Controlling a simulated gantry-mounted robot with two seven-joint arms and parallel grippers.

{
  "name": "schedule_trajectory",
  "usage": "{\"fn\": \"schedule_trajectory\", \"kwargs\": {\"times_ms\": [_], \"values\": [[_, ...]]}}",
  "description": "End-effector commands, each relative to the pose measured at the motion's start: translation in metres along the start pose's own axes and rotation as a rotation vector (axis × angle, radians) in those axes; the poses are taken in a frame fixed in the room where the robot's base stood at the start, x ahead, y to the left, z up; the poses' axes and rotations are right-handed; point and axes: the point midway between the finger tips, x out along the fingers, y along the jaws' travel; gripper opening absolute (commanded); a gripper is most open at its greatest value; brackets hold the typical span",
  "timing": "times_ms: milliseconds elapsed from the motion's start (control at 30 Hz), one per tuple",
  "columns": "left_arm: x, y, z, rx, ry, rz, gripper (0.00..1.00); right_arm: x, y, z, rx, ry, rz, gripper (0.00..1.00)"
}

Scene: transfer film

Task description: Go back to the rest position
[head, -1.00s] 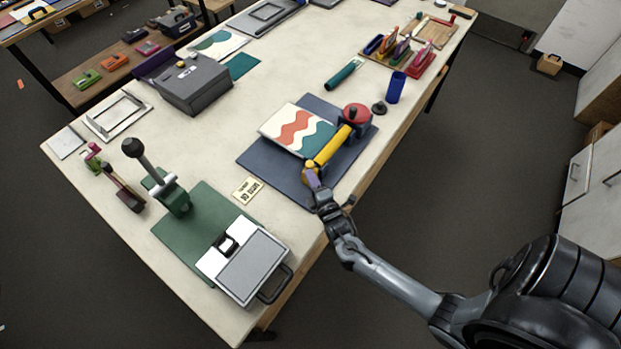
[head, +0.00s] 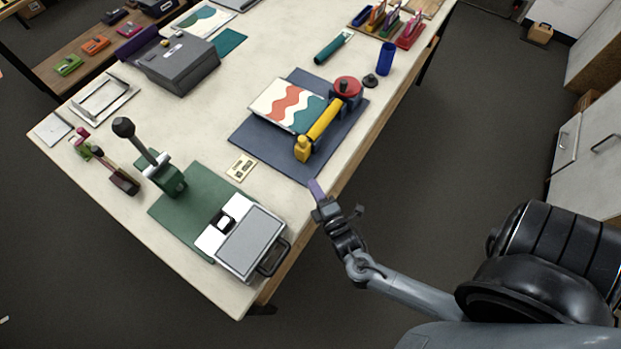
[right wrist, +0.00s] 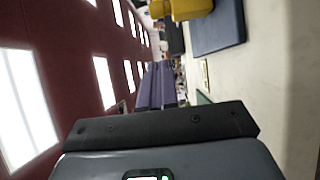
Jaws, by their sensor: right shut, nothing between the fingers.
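My right gripper (head: 316,188) is shut and empty, just off the table's near right edge, by the lower corner of a dark blue mat (head: 262,147). Its purple fingers (right wrist: 156,88) show closed together in the right wrist view. A yellow-handled tool (head: 318,133) with a red round part (head: 347,88) lies on the mat, apart from the gripper; its yellow end (right wrist: 190,8) shows at the top of the wrist view. My left gripper is not in view.
A patterned print (head: 288,105) lies on the blue mat. A green mat (head: 185,215) bears a lever press (head: 165,178) and a grey-white device (head: 245,243). The floor (head: 460,160) right of the table is clear.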

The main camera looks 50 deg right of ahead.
Motion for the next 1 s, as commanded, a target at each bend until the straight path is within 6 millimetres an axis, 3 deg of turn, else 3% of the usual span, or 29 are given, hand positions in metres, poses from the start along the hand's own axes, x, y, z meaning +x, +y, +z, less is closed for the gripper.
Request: {"fn": "schedule_trajectory", "kwargs": {"times_ms": [533,733,867,1000], "values": [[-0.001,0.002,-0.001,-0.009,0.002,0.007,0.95,-0.003,0.001,0.000,0.001,0.000,0.000,0.00],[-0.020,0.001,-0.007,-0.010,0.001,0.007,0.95,-0.008,0.017,0.004,-0.009,0.002,-0.011,0.00],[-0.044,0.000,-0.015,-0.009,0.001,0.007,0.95,-0.006,0.063,0.006,0.004,0.012,0.021,0.00],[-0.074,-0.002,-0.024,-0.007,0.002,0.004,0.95,0.001,0.121,-0.006,0.126,0.069,-0.065,0.00]]}}
